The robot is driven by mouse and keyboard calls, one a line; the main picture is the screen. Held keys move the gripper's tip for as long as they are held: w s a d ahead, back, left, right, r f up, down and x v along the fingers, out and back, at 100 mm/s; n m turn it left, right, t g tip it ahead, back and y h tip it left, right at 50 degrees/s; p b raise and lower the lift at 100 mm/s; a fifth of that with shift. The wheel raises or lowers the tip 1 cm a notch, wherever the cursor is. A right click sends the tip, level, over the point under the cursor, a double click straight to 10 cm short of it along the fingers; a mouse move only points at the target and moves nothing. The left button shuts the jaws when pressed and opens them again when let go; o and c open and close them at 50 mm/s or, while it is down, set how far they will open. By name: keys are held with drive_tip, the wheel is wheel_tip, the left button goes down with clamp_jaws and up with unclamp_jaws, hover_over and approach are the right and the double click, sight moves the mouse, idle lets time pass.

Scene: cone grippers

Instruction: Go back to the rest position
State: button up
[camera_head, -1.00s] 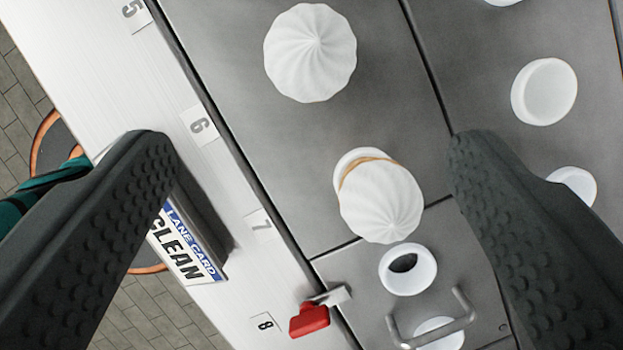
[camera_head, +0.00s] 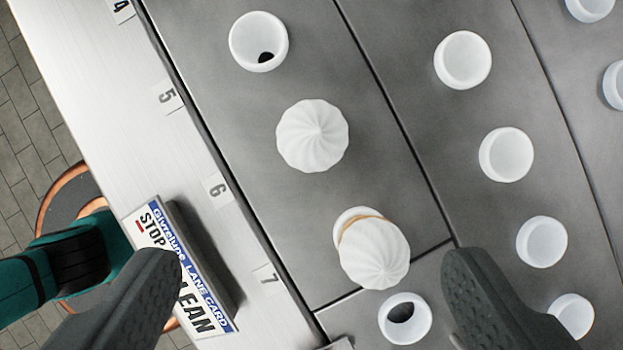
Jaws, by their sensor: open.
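My gripper (camera_head: 312,270) is open, its two dark studded fingers wide apart at the lower left and lower right of the view. A white swirled top on a tan rim (camera_head: 375,254) shows between the fingers, lower down in the scene, in a white holder near mark 7. Nothing is held between the fingers. A second white swirled top (camera_head: 313,136) sits further up, between marks 5 and 6.
White cups (camera_head: 463,60) stand in lanes on the grey metal top (camera_head: 370,130). One cup with a dark hole (camera_head: 259,42) is at the upper left, another (camera_head: 405,318) at the bottom. A lane card (camera_head: 205,318) stands on the pale numbered ledge (camera_head: 110,110).

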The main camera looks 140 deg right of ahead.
drive_tip(key=a+m+t+h, duration=0.4)
drive_tip(key=a+t, duration=0.1)
drive_tip(key=a, duration=1.5)
drive_tip(key=s+a+f+m+t+y, duration=0.2)
drive_tip(key=s+a+t, duration=0.6)
drive_tip(key=s+a, duration=0.4)
drive_tip(key=a, duration=0.4)
drive_tip(key=shift+a+t, duration=0.15)
drive_tip(key=shift+t, duration=0.15)
